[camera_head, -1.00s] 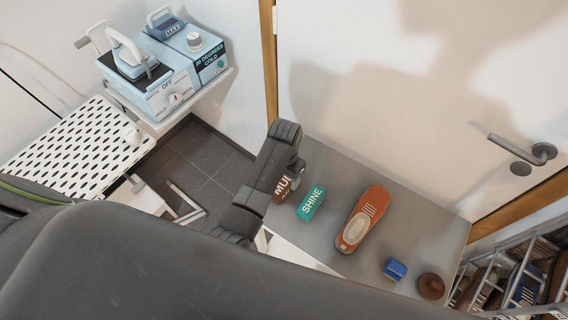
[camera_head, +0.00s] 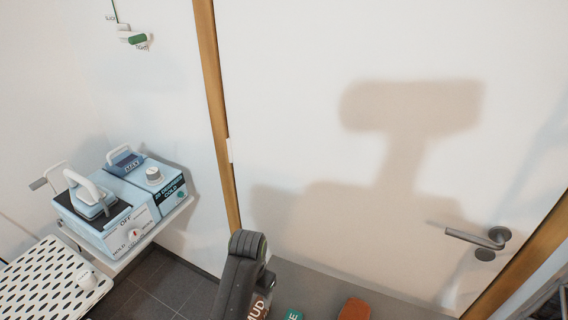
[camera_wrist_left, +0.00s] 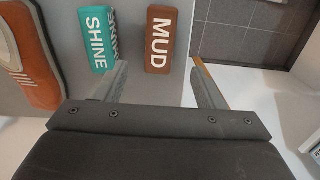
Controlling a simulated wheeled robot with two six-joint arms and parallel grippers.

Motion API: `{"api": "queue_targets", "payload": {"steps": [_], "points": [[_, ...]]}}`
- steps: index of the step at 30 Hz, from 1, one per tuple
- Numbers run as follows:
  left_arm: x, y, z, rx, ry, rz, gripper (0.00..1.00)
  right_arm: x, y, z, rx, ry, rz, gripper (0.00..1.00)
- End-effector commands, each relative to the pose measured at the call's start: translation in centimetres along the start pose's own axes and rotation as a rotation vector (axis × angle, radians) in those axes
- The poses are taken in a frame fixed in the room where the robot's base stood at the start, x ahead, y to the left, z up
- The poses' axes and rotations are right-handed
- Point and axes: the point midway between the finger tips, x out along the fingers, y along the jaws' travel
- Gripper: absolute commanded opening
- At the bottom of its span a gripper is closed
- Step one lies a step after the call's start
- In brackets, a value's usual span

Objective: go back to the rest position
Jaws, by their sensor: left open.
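My left arm shows at the bottom of the head view, but its fingertips are hidden there. In the left wrist view my left gripper (camera_wrist_left: 158,85) is open, its two fingers wide apart with nothing between them. Beyond the fingers, on the grey table, lie a brown MUD box (camera_wrist_left: 169,38) and a teal SHINE box (camera_wrist_left: 98,38). An orange-brown shoe (camera_wrist_left: 28,55) lies to the left of the SHINE box. In the head view only the tops of the boxes and the shoe (camera_head: 355,309) show at the bottom edge. My right gripper is not in view.
A light-blue appliance (camera_head: 125,205) with dials stands on a shelf at the left, above a white perforated board (camera_head: 45,285). A white door with a metal handle (camera_head: 480,238) fills the back. The grey table (camera_head: 310,285) lies before it. Dark floor tiles (camera_head: 150,290) show at the lower left.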

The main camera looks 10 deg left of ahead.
Motion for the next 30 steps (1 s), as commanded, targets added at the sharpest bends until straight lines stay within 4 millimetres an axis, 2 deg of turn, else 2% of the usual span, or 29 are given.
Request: {"api": "queue_targets", "payload": {"steps": [5,8,14,18,21,30], "points": [[0.7,-0.9,1.5,-0.034,0.013,-0.005,0.63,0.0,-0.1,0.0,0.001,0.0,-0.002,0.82],[1.6,-2.5,4.2,-0.096,0.04,-0.02,0.63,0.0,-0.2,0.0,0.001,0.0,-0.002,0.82],[2.4,-6.0,12.4,-0.243,0.126,-0.075,0.63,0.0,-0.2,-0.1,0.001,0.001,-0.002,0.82],[1.4,-7.5,17.9,-0.316,0.188,-0.121,0.63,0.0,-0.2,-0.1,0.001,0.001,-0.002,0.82],[0.3,-8.0,20.8,-0.346,0.224,-0.144,0.63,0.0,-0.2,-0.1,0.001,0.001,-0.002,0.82],[-2.7,-8.1,26.3,-0.385,0.295,-0.188,0.63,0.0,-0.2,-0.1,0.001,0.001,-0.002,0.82]]}}
